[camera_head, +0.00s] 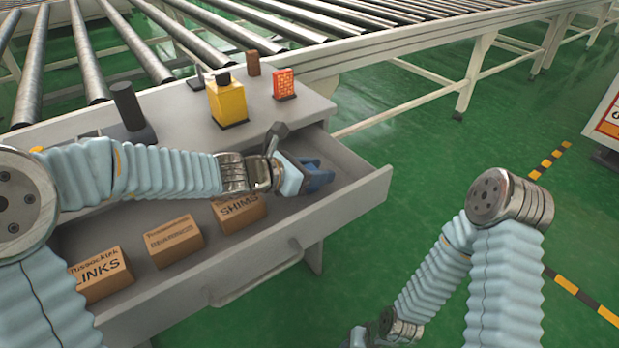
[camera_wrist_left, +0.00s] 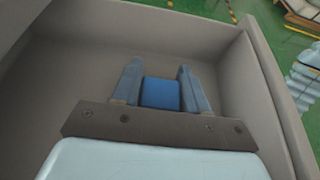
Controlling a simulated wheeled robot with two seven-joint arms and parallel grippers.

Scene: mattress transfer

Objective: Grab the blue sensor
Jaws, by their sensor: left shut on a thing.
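The blue sensor (camera_wrist_left: 160,93) is a small blue block between the two fingers of my left gripper (camera_wrist_left: 160,84) in the left wrist view. The fingers are shut on its sides. In the head view my left gripper (camera_head: 318,177) is inside the right end of the open grey drawer (camera_head: 352,196). There the sensor is hard to tell apart from the bluish fingers. The drawer floor and walls (camera_wrist_left: 262,85) surround the gripper in the left wrist view. I cannot tell whether the sensor touches the floor.
Boxes marked LINKS (camera_head: 100,275), BEARINGS (camera_head: 174,242) and SHIMS (camera_head: 238,212) lie in the drawer, left of the gripper. A yellow block (camera_head: 227,102), a red block (camera_head: 284,84) and a dark cylinder (camera_head: 128,106) stand on the tabletop. A roller conveyor (camera_head: 340,50) runs behind.

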